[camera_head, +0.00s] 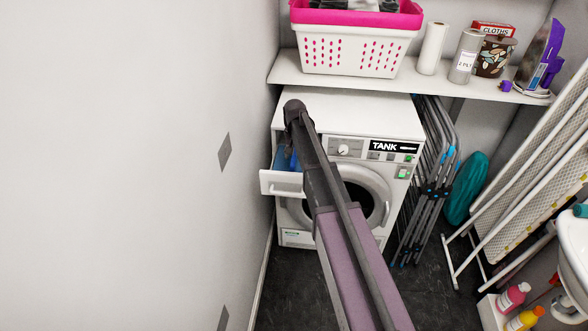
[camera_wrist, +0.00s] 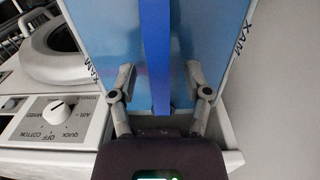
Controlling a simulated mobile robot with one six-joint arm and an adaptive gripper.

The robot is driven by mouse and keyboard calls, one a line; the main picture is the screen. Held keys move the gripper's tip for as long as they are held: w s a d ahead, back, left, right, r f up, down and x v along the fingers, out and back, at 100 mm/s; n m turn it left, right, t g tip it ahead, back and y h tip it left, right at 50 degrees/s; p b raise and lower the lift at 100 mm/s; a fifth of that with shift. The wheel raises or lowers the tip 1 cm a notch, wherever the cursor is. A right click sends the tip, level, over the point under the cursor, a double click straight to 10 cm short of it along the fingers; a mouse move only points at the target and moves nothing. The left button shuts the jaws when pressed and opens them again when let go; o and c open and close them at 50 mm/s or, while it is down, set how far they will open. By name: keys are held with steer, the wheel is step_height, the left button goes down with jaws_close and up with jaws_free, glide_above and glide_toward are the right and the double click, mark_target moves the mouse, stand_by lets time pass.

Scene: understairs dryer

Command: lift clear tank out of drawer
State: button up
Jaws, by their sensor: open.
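The dryer's drawer (camera_head: 282,185) is pulled out at the left of the white dryer front. The tank (camera_head: 284,158) sits in it, mostly hidden by my arm. In the wrist view the tank (camera_wrist: 105,35) is light blue inside, with MAX marks along both side rims. A darker blue bar (camera_wrist: 156,50) runs lengthwise over its middle. My gripper (camera_wrist: 160,78) is open over the tank, with one finger on each side of the bar and visible gaps to both. In the head view my arm hides the fingers.
The dryer (camera_head: 350,108) stands under a shelf (camera_head: 300,75) holding a pink-rimmed basket (camera_head: 350,52). A wall (camera_head: 150,150) is close on the left. A folded drying rack (camera_head: 430,180) stands right of the dryer. The dryer's knob (camera_wrist: 57,111) shows beside the drawer.

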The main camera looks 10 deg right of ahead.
stand_by(0.5)
jaws_close()
steer(key=shift+r+p, duration=0.3)
step_height(320, 180, up, 17)
steer(key=p, duration=1.7)
steer(key=shift+r, duration=0.2)
stand_by(0.5)
